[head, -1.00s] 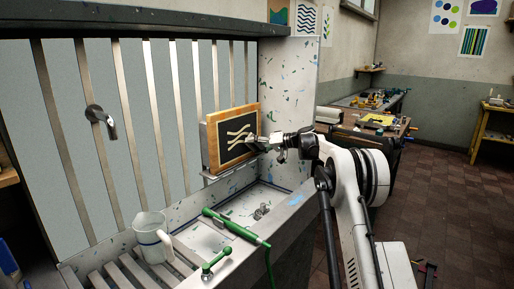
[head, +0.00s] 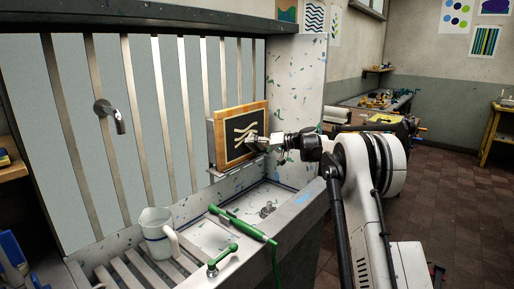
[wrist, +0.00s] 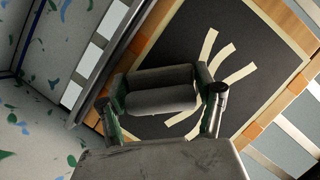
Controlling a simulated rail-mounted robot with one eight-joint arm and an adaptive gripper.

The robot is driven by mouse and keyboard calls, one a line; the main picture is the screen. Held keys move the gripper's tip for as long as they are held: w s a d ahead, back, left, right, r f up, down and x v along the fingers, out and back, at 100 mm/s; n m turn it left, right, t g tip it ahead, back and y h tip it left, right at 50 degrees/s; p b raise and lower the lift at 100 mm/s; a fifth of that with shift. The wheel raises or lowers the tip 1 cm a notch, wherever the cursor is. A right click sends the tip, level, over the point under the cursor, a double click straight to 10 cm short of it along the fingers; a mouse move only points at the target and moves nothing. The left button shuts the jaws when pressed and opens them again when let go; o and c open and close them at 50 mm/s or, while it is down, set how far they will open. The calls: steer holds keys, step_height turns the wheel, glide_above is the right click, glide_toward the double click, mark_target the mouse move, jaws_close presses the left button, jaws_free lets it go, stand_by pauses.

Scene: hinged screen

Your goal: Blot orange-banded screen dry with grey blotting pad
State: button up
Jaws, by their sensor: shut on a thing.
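The screen (head: 230,118) stands upright in a wooden frame against the back of the trough. Its dark mesh carries cream wavy strips; in the wrist view the frame shows orange bands (wrist: 251,130). My gripper (head: 257,144) is at the lower right part of the mesh. In the wrist view my gripper (wrist: 165,92) is shut on a grey, rounded pad (wrist: 160,98) in front of the mesh. The pad hides part of the mesh and strips. I cannot tell whether it touches the mesh.
A green-handled spray wand (head: 242,225) with a hose lies across the trough's front rim (head: 300,207). A white jug (head: 155,232) stands on slats at the left. A tap (head: 108,112) juts out at the left. Metal slats line the back. The floor at right is open.

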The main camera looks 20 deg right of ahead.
mark_target(226, 157)
steer(key=shift+s+a+b, duration=0.4)
steer(key=shift+s+a, duration=0.85)
steer(key=shift+a, duration=0.6)
steer(key=shift+s+a+b, duration=0.4)
steer(key=shift+s+a, duration=0.9)
steer(key=shift+a, duration=0.6)
steer(key=shift+s+a+b, duration=0.4)
steer(key=shift+s+a, duration=0.85)
steer(key=shift+a, duration=0.6)
steer(key=shift+s+d+b, duration=0.1)
steer(key=shift+s+d, duration=0.45)
steer(key=shift+s, duration=0.25)
steer(key=shift+s+d+b, duration=0.15)
steer(key=shift+s+d, duration=0.45)
steer(key=shift+s, duration=0.25)
steer(key=shift+s+d+b, duration=0.1)
steer(key=shift+s+d, duration=0.45)
steer(key=shift+s, duration=0.25)
steer(key=shift+s, duration=0.1)
steer(key=shift+s+d, duration=0.85)
steer(key=shift+s, duration=0.3)
steer(key=shift+s+a, duration=0.1)
